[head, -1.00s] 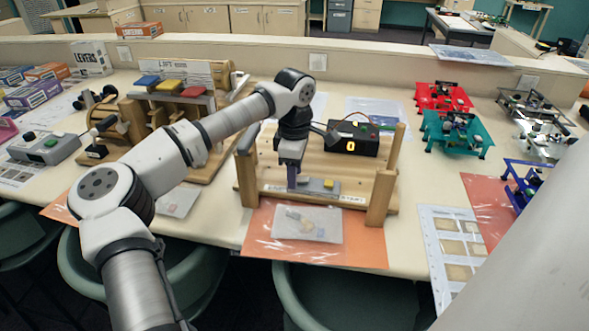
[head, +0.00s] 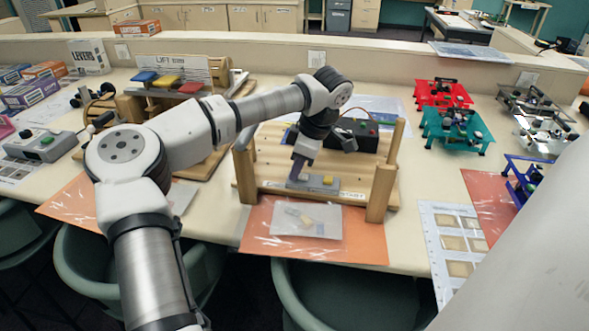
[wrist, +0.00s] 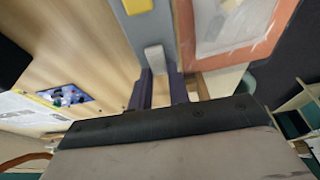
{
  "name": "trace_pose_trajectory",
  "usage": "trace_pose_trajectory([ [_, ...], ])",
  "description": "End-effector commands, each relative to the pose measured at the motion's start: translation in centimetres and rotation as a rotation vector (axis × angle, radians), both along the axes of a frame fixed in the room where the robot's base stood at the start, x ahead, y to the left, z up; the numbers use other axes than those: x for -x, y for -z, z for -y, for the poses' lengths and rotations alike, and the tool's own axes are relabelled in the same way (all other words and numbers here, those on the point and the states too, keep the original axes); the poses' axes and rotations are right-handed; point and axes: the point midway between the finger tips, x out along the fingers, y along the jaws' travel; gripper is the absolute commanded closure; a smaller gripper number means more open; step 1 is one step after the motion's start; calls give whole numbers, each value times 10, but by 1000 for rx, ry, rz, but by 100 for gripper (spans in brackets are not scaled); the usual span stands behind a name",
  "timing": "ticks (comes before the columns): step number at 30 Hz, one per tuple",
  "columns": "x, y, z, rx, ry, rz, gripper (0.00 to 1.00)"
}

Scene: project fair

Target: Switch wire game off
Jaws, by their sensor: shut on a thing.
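The wire game (head: 270,168) is a wooden frame with upright posts on the table, in the middle of the head view. A grey switch panel (head: 312,184) with a yellow button (head: 328,181) lies on its front board. The panel also shows at the top of the wrist view (wrist: 158,24). A black box (head: 367,135) stands at the back of the frame; my arm covers part of its front, and I see no lit digit there. My gripper (head: 297,170) is down at the panel's left end. In the wrist view its purple fingers (wrist: 159,92) are shut on a pale switch lever (wrist: 154,58).
An orange sheet (head: 350,243) with a clear bag (head: 306,220) lies in front of the frame. The lift exhibit (head: 185,100) stands to the left. Red (head: 440,95) and teal (head: 455,128) models stand to the right.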

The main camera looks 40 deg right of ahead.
Motion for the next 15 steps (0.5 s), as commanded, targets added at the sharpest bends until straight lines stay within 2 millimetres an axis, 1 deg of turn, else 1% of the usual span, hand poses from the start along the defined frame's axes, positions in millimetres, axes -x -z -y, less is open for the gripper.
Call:
trace_pose_trajectory([
  [1, 2, 0, 2, -29, 3, 36, 100],
  [5, 3, 0, 3, -73, 1, 87, 100],
  [14, 3, -1, 2, -81, -1, 95, 100],
  [15, 3, -1, 2, -81, -1, 95, 79],
])
